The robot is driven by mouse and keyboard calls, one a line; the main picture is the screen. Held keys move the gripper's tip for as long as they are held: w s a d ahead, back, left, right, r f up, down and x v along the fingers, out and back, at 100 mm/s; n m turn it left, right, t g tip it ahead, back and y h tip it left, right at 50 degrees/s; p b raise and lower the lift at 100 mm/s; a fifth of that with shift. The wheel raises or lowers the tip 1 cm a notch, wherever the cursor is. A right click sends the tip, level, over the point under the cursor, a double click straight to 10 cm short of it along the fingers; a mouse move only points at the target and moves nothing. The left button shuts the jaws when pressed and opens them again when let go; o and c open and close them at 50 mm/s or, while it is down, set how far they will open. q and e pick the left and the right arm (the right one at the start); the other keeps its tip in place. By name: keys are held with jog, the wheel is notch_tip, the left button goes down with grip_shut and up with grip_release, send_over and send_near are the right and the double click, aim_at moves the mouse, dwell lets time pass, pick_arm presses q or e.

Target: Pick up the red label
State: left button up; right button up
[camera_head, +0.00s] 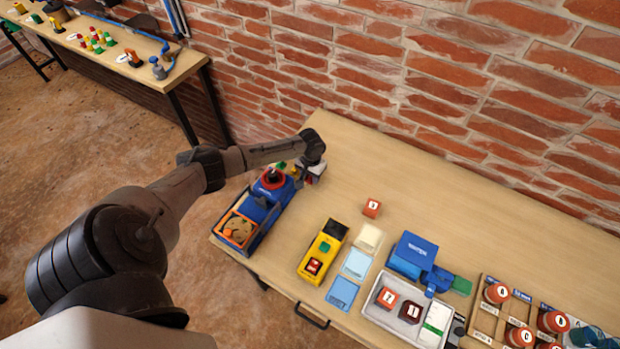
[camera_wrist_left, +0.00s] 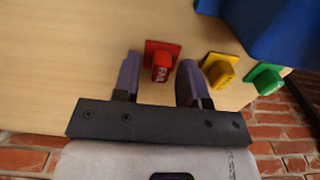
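The red label (camera_wrist_left: 162,60), marked FAIL, stands on a red square base on the wooden table in the left wrist view. My left gripper (camera_wrist_left: 158,78) is open, with one finger to each side of the label's near end. I see no clear contact between fingers and label. A yellow label (camera_wrist_left: 221,68) and a green label (camera_wrist_left: 266,80) stand in a row to its right. In the head view my left gripper (camera_head: 310,178) is low at the table's back left, and it partly hides the labels there. My right gripper is not in view.
A blue bin (camera_head: 262,216) with an orange tray stands just left of my gripper. A yellow box (camera_head: 322,252), coloured cards, a grey tray (camera_head: 408,312) and a wooden rack (camera_head: 512,312) lie to the right. A brick wall (camera_head: 430,80) runs behind.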

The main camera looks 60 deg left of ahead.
pick_arm(q)
grip_shut()
jog(key=shift+r, duration=0.15)
jog(key=shift+r, duration=0.25)
notch_tip(320, 180, up, 4)
jog(key=shift+f+p, duration=0.1)
jog(key=shift+p, duration=0.45)
jog(key=s+d+r+p, duration=0.2)
jog(key=d+r, duration=0.4)
jog(key=d, duration=0.5)
jog(key=shift+s+d+r, duration=0.15)
jog(key=shift+d+r, duration=0.05)
jog(key=shift+r, duration=0.05)
